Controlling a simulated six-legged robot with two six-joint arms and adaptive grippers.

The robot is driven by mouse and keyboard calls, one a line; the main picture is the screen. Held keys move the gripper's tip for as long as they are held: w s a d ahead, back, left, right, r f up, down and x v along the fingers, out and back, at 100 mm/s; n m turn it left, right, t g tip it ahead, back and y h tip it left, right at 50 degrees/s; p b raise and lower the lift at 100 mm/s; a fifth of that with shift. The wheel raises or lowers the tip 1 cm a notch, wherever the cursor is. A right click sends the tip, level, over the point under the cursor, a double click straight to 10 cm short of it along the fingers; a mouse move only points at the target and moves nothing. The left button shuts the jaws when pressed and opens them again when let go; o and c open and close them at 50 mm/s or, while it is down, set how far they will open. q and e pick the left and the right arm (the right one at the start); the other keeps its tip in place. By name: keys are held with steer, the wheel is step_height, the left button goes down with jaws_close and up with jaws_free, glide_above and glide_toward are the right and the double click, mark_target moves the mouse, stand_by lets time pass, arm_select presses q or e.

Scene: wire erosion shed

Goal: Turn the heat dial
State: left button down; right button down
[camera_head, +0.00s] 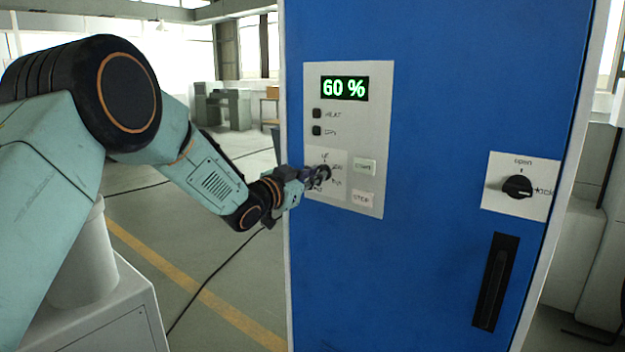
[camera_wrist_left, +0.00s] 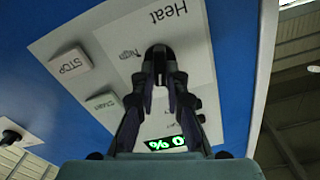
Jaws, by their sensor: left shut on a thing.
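The blue cabinet (camera_head: 440,90) carries a grey control panel (camera_head: 345,85) whose display (camera_head: 345,88) reads 60 % in green. My left gripper (camera_head: 318,174) reaches the panel's lower left and covers most of the heat dial. In the left wrist view the panel appears turned over, with the word Heat above the dial. There my left gripper (camera_wrist_left: 160,72) has its dark fingers closed around the black dial (camera_wrist_left: 158,52). The fingers hide much of the dial, so I cannot read its setting. My right gripper is not in view.
Start (camera_head: 364,167) and STOP (camera_head: 362,199) buttons sit just right of the dial. Two dark indicator lamps are above it. A black lock knob (camera_head: 517,187) and a black door handle (camera_head: 495,283) are farther right. Open floor (camera_head: 190,260) lies left of the cabinet.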

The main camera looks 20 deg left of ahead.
arm_select(q)
steer(key=shift+d+r+m+b, duration=0.1)
steer(key=shift+m+b, duration=0.9)
steer(key=shift+m, duration=0.9)
steer(key=shift+d+r+m+b, duration=0.1)
steer(key=shift+m+b, duration=0.85)
steer(key=shift+m, duration=1.25)
steer(key=c, duration=1.8)
jaws_free()
steer(key=o, duration=0.4)
steer(key=shift+w+f, duration=0.15)
steer(key=shift+f, duration=0.05)
steer(key=shift+s+a, duration=0.15)
steer(key=shift+s, duration=0.1)
